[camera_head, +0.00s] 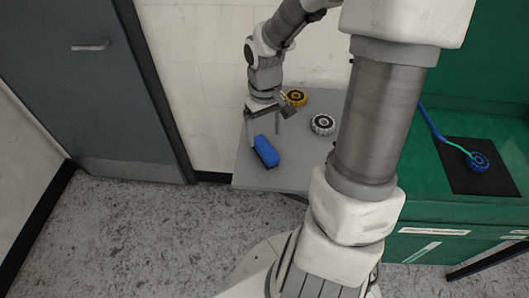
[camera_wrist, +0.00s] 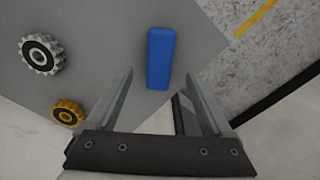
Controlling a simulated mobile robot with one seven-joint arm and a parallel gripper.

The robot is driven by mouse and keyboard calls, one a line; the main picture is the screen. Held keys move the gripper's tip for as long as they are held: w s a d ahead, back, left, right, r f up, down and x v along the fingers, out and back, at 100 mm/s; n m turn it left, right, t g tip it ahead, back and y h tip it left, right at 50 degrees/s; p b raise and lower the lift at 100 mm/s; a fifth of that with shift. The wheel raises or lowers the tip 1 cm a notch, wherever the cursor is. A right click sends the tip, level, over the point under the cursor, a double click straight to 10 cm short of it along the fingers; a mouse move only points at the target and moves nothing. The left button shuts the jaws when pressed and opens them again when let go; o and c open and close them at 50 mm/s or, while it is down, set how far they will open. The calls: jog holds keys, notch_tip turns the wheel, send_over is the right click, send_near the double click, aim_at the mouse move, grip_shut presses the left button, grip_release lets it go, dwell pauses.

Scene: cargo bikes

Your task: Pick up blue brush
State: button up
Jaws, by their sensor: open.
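The blue brush (camera_head: 266,152) lies on a grey table (camera_head: 290,178) near its left edge in the head view. In the wrist view the blue brush (camera_wrist: 160,58) shows as a long blue block beyond and between the two fingers. My gripper (camera_head: 264,120) is just above and behind the brush in the head view. I cannot tell the exact height of the fingertips over the table. The brush's underside is mostly hidden.
A silver gear-like wheel (camera_head: 322,124) and a yellow one (camera_head: 295,97) lie on the table to the right of the brush. A green bench (camera_head: 430,205) with a black mat and a blue wheel stands at the right. A grey door (camera_head: 95,90) is at the left.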

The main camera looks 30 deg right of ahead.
aim_at(265, 147)
notch_tip(265, 147, down, 6)
jog(key=shift+f+b, duration=0.25)
jog(key=shift+b, duration=0.65)
grip_shut()
